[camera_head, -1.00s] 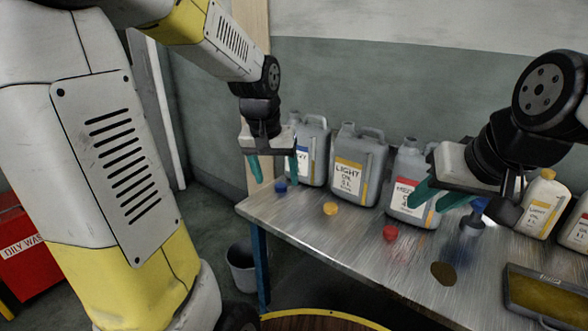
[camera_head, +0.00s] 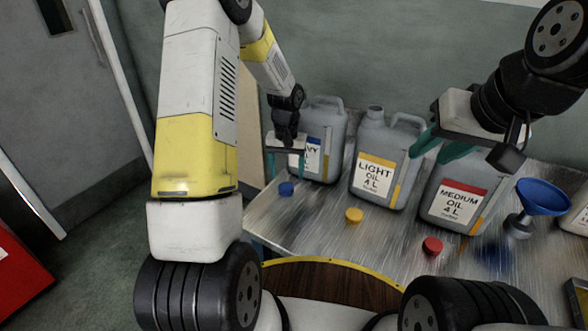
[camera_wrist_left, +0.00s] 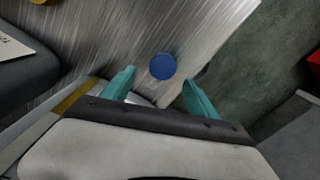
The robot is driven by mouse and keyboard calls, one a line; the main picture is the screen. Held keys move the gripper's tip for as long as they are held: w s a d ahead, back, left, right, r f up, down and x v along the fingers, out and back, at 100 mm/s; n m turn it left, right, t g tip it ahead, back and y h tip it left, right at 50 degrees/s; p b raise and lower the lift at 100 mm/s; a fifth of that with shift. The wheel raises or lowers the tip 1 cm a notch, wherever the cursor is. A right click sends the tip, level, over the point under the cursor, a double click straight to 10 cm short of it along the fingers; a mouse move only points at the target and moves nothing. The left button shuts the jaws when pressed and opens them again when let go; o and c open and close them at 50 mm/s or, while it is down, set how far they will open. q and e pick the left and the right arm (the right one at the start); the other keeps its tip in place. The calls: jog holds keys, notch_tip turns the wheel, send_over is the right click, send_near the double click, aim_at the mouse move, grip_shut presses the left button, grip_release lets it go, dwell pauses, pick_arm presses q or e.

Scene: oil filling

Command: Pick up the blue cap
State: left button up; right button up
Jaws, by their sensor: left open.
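The blue cap (camera_head: 286,188) lies on the metal table near its left edge, in front of the heavy oil jug. My left gripper (camera_head: 287,160) is open and empty, just above and behind the cap in the head view. In the left wrist view the cap (camera_wrist_left: 163,66) shows beyond the gap between the two teal fingertips (camera_wrist_left: 158,80), and nothing is between the fingers. My right gripper (camera_head: 430,156) has its fingers apart and empty, in front of the light and medium oil jugs.
The heavy oil jug (camera_head: 322,140), light oil jug (camera_head: 375,190) and medium oil jug (camera_head: 450,205) stand along the wall. A yellow cap (camera_head: 354,215), a red cap (camera_head: 432,246) and a blue funnel (camera_head: 543,196) are on the table. A red bin (camera_head: 15,275) stands on the floor at left.

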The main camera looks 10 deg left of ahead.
aim_at(286, 186)
pick_arm(q)
jog(key=f, duration=0.5)
jog(key=shift+a+f, duration=0.25)
jog(key=shift+f, duration=0.15)
jog(key=c, duration=1.4)
